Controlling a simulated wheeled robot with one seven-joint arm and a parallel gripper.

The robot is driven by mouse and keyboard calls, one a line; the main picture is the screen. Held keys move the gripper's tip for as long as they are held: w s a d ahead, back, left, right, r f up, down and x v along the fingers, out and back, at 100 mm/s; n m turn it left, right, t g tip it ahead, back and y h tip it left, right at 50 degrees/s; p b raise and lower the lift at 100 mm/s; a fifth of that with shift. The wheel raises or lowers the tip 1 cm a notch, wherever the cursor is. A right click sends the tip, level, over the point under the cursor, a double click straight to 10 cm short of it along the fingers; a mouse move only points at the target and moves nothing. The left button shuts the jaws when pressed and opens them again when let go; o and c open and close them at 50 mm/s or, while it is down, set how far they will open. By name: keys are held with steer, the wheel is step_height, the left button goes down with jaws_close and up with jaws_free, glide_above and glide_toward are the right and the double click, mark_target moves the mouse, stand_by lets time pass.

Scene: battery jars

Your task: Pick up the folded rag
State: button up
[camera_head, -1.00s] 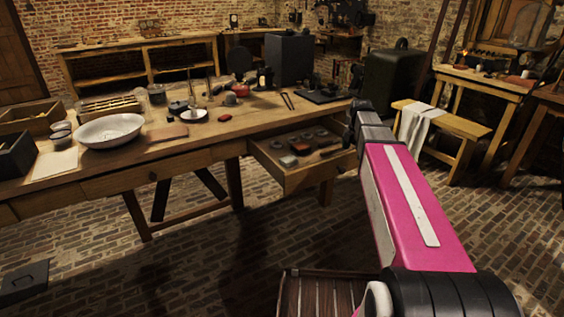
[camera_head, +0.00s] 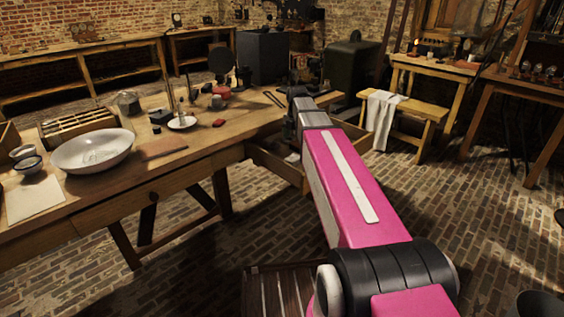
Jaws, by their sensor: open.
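I cannot pick out the folded rag for certain. A white cloth (camera_head: 381,112) hangs over a low wooden bench (camera_head: 427,111) at the right, and its lower end drapes down the front. A flat brown piece (camera_head: 162,148) lies on the long workbench beside a white bowl (camera_head: 92,152); its material is unclear. My arm reaches out over the open drawer (camera_head: 268,158) and hides much of it. My gripper (camera_head: 297,97) is at the arm's far end, small and dark, near the workbench's right end. It is open, and nothing shows in it.
The workbench (camera_head: 185,160) carries a white saucer (camera_head: 183,123), a red box (camera_head: 219,123), paper (camera_head: 35,199) and small jars. A slatted wooden piece (camera_head: 277,291) stands close in front. The brick floor (camera_head: 480,215) is open at the right.

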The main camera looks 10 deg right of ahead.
glide_above(293, 158)
steer(key=f, duration=0.5)
steer(key=shift+s+d+f, duration=0.2)
steer(key=shift+d, duration=0.2)
steer(key=shift+w+a+f, duration=0.1)
steer(key=shift+a+f, duration=0.1)
steer(key=shift+f, duration=1.15)
steer(key=shift+w+a+f, duration=0.1)
steer(key=shift+a+f, duration=0.05)
steer(key=shift+f, duration=1.15)
steer(key=c, duration=1)
